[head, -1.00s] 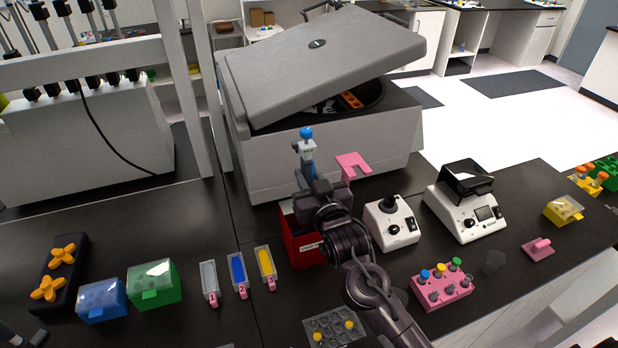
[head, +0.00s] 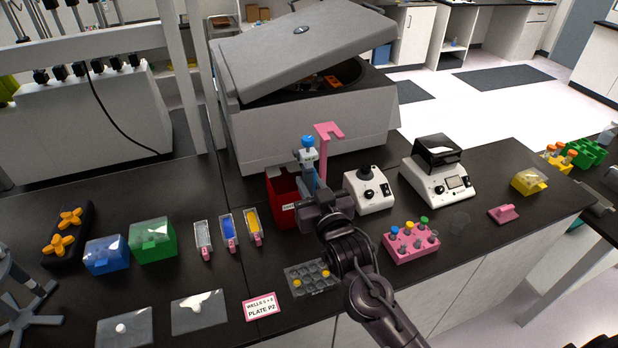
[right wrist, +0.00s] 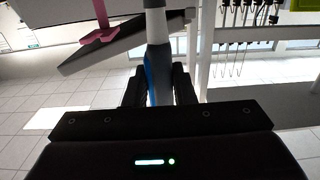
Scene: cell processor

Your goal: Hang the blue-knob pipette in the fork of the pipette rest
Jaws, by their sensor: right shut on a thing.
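The blue-knob pipette (head: 308,146) is upright in my right gripper (head: 314,190), its blue knob on top. In the right wrist view the pipette's grey and blue body (right wrist: 158,62) stands between the two dark fingers of the right gripper (right wrist: 159,88), which are shut on it. The pink pipette rest (head: 325,150) rises just behind and right of the pipette in the head view, its fork at the top, about level with the knob. The fork also shows in the right wrist view (right wrist: 98,35), apart from the pipette. The left gripper is not clearly seen.
A red box (head: 280,190) stands behind my right gripper. A white device with a black knob (head: 370,192) is close to its right. The large grey centrifuge (head: 300,130) with its lid raised stands behind. A pink tube rack (head: 411,243) and a grey well plate (head: 312,278) are nearer the front.

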